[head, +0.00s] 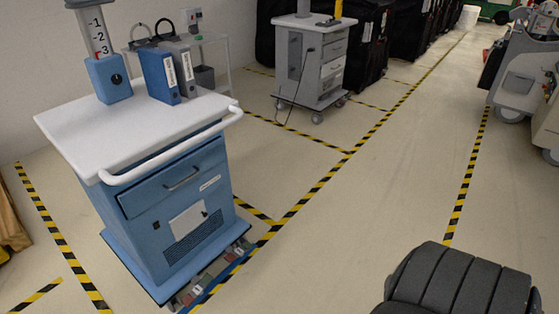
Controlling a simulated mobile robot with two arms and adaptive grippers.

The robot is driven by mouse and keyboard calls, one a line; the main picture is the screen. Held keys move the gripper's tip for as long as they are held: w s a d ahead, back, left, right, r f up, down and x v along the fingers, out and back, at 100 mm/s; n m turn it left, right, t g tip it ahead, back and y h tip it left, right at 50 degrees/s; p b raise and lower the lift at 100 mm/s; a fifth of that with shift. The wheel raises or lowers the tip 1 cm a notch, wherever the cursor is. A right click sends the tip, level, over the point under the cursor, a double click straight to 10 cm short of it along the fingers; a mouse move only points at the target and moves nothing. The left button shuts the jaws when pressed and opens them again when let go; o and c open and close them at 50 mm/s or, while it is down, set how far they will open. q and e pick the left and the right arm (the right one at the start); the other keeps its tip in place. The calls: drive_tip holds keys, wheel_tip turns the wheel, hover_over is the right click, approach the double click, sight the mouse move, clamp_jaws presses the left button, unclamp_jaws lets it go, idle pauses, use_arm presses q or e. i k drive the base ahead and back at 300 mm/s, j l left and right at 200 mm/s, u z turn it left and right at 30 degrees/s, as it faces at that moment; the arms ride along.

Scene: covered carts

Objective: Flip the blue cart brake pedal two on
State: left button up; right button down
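The blue cart (150,200) stands at the left, with a white top, a white push handle (170,150) and a drawer. Along the low front edge of its base is a row of several small pedals (207,281), some reddish and some grey-green. They are small and seen from above, so I cannot tell which one is pedal two or whether any is pressed. A post on the cart carries a panel marked 1, 2, 3 (98,38). Neither of my grippers is in view.
A grey cart (311,65) stands farther back, beside black covered carts (370,45). Pale equipment (525,75) stands at the right. Blue and grey binders (158,75) are on the blue cart. The floor (350,210) right of it is open, crossed by yellow-black tape.

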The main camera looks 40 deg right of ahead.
sight(229, 257)
drive_tip(key=z, duration=1)
